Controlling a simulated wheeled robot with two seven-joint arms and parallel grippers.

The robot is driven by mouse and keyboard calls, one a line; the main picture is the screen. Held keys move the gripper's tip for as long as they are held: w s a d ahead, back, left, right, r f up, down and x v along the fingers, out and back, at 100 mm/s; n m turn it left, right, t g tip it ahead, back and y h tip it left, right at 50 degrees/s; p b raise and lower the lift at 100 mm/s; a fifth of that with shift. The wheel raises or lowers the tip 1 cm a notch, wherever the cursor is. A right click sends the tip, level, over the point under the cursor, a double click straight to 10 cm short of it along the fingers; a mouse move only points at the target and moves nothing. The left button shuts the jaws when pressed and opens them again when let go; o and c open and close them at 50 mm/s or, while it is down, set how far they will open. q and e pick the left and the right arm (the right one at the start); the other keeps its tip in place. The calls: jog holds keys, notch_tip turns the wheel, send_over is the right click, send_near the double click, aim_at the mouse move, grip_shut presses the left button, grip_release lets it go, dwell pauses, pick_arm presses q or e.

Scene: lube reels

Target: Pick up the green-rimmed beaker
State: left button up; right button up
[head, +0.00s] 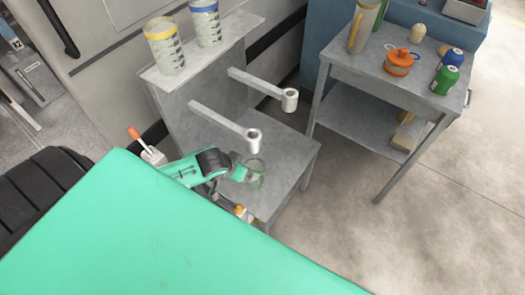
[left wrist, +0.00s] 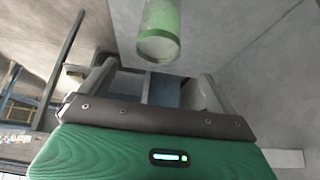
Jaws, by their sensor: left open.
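The green-rimmed beaker (head: 256,174) is clear and stands on the lower grey shelf of the stand, beneath the nearer spout. In the left wrist view the beaker (left wrist: 160,25) shows at the top, ahead of the fingers and roughly in line with the gap between them. My left gripper (head: 241,175) is beside the beaker, on its left in the head view. In the left wrist view the gripper (left wrist: 155,88) is open, with nothing between its fingers. Whether a finger touches the beaker cannot be told. My right gripper is not in view.
Two arms with white spouts (head: 290,100) (head: 253,141) jut over the shelf. A yellow-rimmed beaker (head: 164,46) and a blue-rimmed beaker (head: 206,24) stand on the upper ledge (head: 226,38). A grey cart (head: 345,63) with a jug and bottles stands right; open floor lies in front.

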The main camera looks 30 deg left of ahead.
pick_arm(q)
send_near(260, 168)
jog(key=b+x, duration=0.1)
jog(key=x, duration=0.3)
jog(key=shift+f, duration=0.25)
jog(key=shift+w+f, duration=0.2)
jog(key=shift+f, duration=0.15)
jog(key=shift+w+f, duration=0.1)
jog(key=shift+f, duration=0.05)
jog(key=c, duration=1.5)
jog(key=shift+c, duration=0.5)
pick_arm(e)
jog(key=w+r, duration=0.1)
jog(key=w+a+r, duration=0.1)
jog(key=w, duration=0.1)
jog(key=shift+w+r, duration=0.25)
jog(key=shift+r, duration=0.05)
